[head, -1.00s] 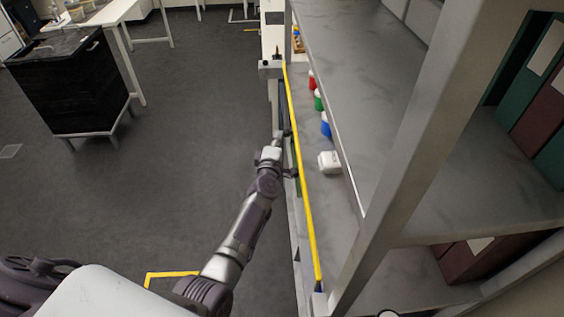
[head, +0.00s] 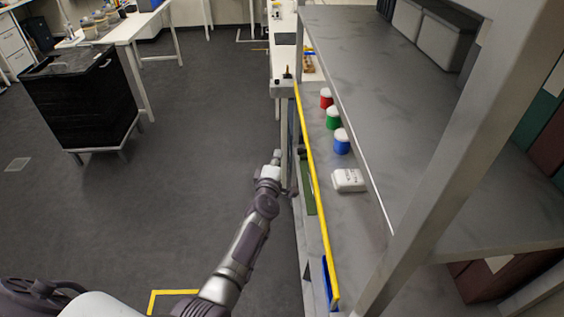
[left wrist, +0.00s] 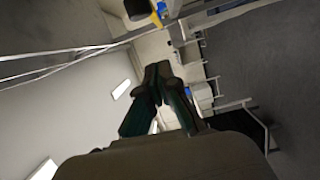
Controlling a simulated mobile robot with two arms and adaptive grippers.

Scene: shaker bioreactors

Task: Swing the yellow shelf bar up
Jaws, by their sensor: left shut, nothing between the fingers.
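The yellow shelf bar (head: 310,158) runs along the open front edge of the grey shelf in the head view, from a metal post at the far end to the near upright. My left arm reaches up beside it, on the aisle side. My left gripper (head: 288,188) is just left of the bar's middle, small and dark there; I cannot tell whether it touches the bar. In the left wrist view its dark fingers (left wrist: 163,72) are together with nothing between them. My right gripper is not in view.
Bottles with red, green and blue bodies (head: 341,142) and a white box (head: 349,180) stand on the shelf (head: 375,215) behind the bar. A thick grey upright (head: 440,140) rises at right. A black cabinet (head: 80,105) stands at left; the floor between is clear.

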